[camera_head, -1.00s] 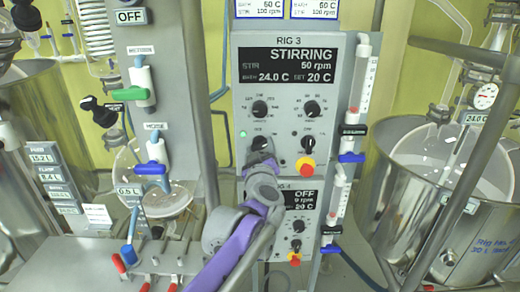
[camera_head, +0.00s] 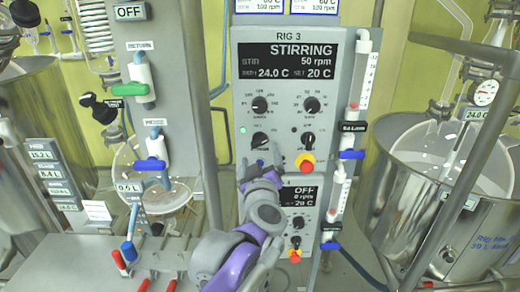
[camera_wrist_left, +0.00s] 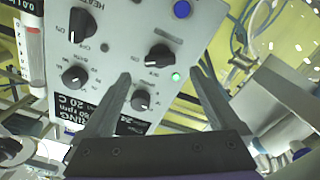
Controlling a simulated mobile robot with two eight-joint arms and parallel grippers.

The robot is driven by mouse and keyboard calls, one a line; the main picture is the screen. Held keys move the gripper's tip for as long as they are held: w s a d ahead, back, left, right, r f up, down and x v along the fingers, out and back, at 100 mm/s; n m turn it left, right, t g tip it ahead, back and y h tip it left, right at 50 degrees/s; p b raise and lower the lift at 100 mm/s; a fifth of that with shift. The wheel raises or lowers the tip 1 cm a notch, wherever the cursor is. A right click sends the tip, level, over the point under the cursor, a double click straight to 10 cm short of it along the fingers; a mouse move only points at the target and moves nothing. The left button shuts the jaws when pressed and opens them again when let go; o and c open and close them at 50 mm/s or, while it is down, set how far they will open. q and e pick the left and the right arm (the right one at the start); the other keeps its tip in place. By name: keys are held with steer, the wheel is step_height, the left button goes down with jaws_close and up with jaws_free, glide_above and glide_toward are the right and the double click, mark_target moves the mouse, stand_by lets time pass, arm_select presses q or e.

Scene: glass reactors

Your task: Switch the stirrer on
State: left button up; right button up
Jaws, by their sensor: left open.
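The RIG 3 panel (camera_head: 290,75) has a display (camera_head: 290,62) reading STIRRING, 50 rpm, 24.0 C, set 20 C. A green lamp (camera_head: 243,132) is lit beside the lower-left black knob (camera_head: 260,139). My left gripper (camera_head: 265,158) is just below and in front of that knob. In the left wrist view the panel looks upside down. My left gripper (camera_wrist_left: 162,73) is open there, with the same knob (camera_wrist_left: 158,55) ahead between its fingertips and apart from them. The lamp also shows there (camera_wrist_left: 175,77). My right gripper is not in view.
A red button on yellow (camera_head: 305,161) sits to the right of the gripper. A second panel below (camera_head: 303,205) reads OFF. A flow tube with a blue valve (camera_head: 351,154) stands along the panel's right edge. A steel vessel (camera_head: 400,225) stands at the right.

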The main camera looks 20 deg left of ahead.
arm_select(q)
steer(key=shift+v, duration=2.2)
steer(key=s+d+f+m+g+h+p, duration=0.45)
steer(key=s+f+m+h, duration=0.45)
steer(key=s+f, duration=0.25)
steer(key=s+a+f+g+y, duration=0.2)
steer(key=s+a+f+g, duration=0.1)
steer(key=s+f, duration=0.4)
steer(key=s+a+f+g+y+p, duration=0.1)
steer(key=s+a+f+g+y, duration=0.1)
steer(key=s+a+f+g, duration=0.2)
steer(key=s+f, duration=0.3)
steer(key=shift+a+f, duration=0.2)
steer(key=shift+a, duration=0.15)
